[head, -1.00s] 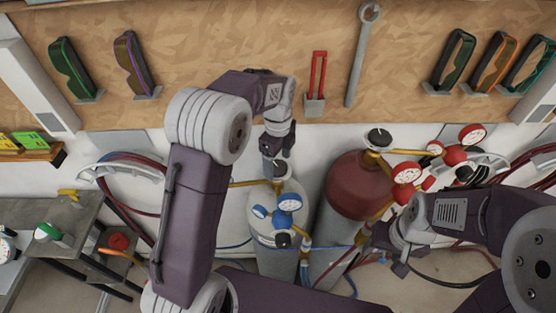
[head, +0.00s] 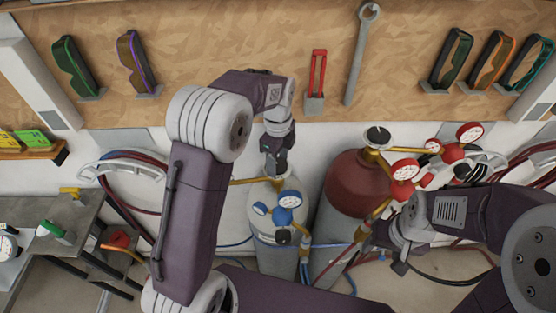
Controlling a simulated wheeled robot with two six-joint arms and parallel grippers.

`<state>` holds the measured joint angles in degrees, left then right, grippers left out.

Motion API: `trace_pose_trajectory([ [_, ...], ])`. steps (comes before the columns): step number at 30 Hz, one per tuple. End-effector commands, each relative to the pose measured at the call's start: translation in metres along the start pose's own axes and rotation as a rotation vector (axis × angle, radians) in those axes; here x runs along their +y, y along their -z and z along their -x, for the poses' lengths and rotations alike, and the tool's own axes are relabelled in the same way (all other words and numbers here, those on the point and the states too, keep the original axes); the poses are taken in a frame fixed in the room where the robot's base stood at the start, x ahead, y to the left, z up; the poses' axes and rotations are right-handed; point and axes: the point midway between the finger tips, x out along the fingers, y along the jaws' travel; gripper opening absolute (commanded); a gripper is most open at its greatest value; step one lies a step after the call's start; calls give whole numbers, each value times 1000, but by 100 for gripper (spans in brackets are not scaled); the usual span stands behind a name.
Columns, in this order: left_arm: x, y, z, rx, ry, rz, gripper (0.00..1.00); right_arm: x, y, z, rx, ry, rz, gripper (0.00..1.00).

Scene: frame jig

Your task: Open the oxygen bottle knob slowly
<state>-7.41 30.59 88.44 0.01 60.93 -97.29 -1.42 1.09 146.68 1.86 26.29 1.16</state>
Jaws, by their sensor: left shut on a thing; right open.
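The oxygen bottle (head: 262,207) is the light grey cylinder with a blue regulator (head: 285,208) and two gauges on its front. Its top knob is mostly hidden by my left gripper (head: 273,168), which points down from above and is shut on it. How far the knob is turned cannot be seen. My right gripper (head: 394,262) is open, low in front of the dark red bottle and close to its hoses. It seems to hold nothing.
The dark red bottle (head: 350,185) stands to the right, with a black top knob (head: 377,134) and red gauges. Hoses run around both bottles. A grey bench (head: 58,215) is at the left. A wooden tool board (head: 220,45) is behind.

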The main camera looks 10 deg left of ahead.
Motion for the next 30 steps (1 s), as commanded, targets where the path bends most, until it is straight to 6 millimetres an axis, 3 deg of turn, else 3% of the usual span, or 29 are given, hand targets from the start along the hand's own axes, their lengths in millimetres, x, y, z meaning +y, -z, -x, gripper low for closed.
trace_pose_trajectory([
  [8,0,0,2,-1,-3,181,15,0,1,11,0,0,0,59],
  [30,0,-1,1,-2,-3,882,15,-1,4,36,0,0,0,59],
])
